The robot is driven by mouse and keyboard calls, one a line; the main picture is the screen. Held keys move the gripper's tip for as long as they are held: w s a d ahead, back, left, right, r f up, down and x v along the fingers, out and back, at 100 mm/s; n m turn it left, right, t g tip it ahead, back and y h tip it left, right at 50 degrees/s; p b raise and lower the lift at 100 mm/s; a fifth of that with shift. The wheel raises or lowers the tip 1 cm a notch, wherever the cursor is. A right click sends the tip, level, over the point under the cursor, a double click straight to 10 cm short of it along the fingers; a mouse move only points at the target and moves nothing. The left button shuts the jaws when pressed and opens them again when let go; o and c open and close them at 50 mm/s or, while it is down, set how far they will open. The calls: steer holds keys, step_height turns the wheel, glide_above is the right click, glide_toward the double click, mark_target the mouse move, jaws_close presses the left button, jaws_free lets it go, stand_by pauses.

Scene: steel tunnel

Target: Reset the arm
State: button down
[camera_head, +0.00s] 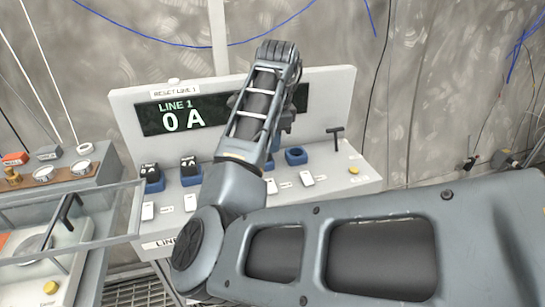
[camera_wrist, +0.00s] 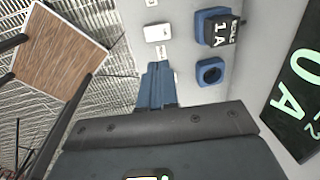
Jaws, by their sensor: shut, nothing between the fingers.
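My arm reaches across the head view in front of a white control console (camera_head: 335,100). Its forearm covers the middle of the console, and my gripper is mostly hidden behind it there. In the wrist view my gripper (camera_wrist: 158,72) shows as two blue-grey fingers, shut together with nothing between them. The fingertips are over the console's pale face, close to a white switch (camera_wrist: 158,32) and left of an empty blue socket (camera_wrist: 210,72). I cannot tell whether they touch the surface.
The display (camera_head: 180,116) reads "LINE 1 0 A". Blue sockets (camera_head: 152,187) hold black blocks. A black T-handle (camera_head: 336,137) stands at the right, above a yellow button (camera_head: 354,170). A clear-covered unit (camera_head: 75,225) is at the left. A wooden-topped surface (camera_wrist: 58,52) shows in the wrist view.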

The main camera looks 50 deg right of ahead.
steer(key=shift+r, duration=0.5)
